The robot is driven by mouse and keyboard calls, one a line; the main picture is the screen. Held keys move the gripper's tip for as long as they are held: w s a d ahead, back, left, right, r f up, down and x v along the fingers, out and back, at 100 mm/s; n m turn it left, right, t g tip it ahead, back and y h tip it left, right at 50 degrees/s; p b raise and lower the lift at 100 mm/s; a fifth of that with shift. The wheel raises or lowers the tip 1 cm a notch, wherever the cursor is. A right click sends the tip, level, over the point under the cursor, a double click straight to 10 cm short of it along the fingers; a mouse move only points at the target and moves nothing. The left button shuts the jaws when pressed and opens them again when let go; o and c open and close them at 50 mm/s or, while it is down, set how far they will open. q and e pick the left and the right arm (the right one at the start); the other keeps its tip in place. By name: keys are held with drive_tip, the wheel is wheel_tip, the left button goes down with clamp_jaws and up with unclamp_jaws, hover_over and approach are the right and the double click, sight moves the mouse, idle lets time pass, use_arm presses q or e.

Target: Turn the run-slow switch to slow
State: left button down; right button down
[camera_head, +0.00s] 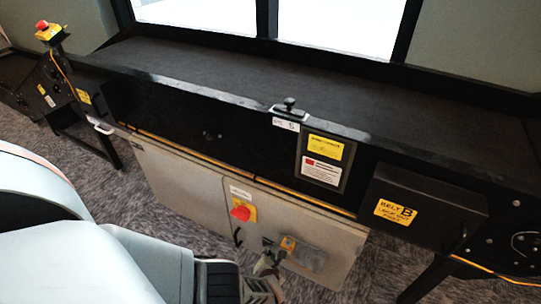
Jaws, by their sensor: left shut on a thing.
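A small black knob (289,104) stands on the front rail of the belt, with a white label (286,124) under it. It may be the run-slow switch; the label is too small to read and the setting cannot be told. My left gripper (270,262) is low in the picture, in front of the grey cabinet panel and well below the knob. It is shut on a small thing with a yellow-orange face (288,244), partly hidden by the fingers. My right gripper is not in view.
A red rotary handle (240,213) on a yellow plate is on the grey cabinet (190,185). A black box marked BELT B (430,200) juts out at right. A red stop button (43,26) stands at far left. The belt (220,70) is empty.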

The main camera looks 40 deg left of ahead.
use_arm(q)
drive_tip(key=c, duration=2.2)
unclamp_jaws()
drive_tip(key=shift+r, duration=0.1)
drive_tip(key=shift+c, duration=0.2)
drive_tip(key=shift+o, duration=0.5)
